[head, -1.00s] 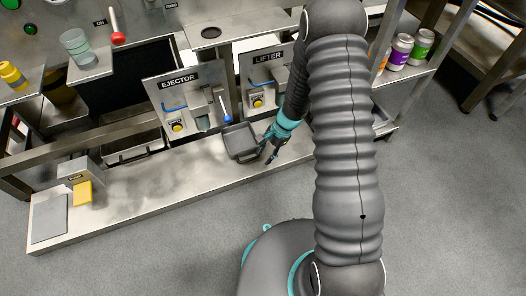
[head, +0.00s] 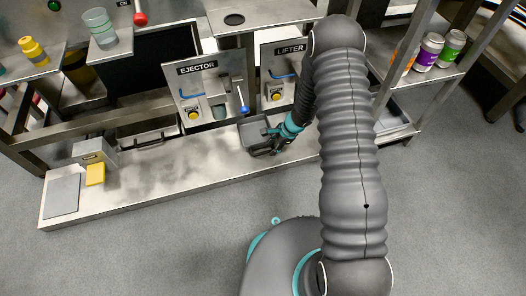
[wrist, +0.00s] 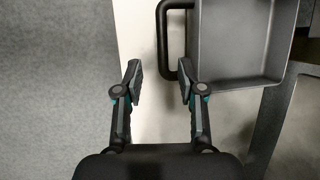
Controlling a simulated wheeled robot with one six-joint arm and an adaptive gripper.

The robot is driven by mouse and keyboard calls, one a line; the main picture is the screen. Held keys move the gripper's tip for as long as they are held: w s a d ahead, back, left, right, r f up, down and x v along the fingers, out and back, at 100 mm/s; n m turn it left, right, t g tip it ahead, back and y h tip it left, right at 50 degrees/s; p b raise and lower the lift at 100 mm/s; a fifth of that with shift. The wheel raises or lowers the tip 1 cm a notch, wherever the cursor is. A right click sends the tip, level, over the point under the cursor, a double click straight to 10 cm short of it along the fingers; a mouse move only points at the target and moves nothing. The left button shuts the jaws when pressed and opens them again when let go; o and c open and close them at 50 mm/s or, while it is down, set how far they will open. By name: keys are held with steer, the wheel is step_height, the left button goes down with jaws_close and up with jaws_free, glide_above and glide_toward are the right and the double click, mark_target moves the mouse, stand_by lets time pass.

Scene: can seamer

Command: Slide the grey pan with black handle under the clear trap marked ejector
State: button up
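The grey pan (head: 254,130) rests on the low steel shelf, in front of the gap between the EJECTOR panel (head: 212,85) and the LIFTER panel. It lies to the right of the clear trap (head: 219,111) low on the EJECTOR panel, not under it. In the wrist view the pan (wrist: 240,45) is at upper right, with its black handle (wrist: 163,35) on its left side. My gripper (wrist: 160,76) is open, its fingertips at the near end of the handle. The right fingertip overlaps the handle's near corner; contact cannot be told. In the head view my gripper (head: 268,149) partly hides the handle.
A blue-tipped lever (head: 243,100) hangs beside the trap. The LIFTER panel (head: 283,75) stands to the right. A dark tray (head: 150,137) sits at the shelf's back left. The shelf (head: 185,160) is clear left of the pan. A yellow block (head: 95,174) lies farther left.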

mark_target(267, 152)
steer(key=shift+x, duration=1.8)
jaws_close()
steer(key=shift+s, duration=0.1)
steer(key=shift+a, duration=0.1)
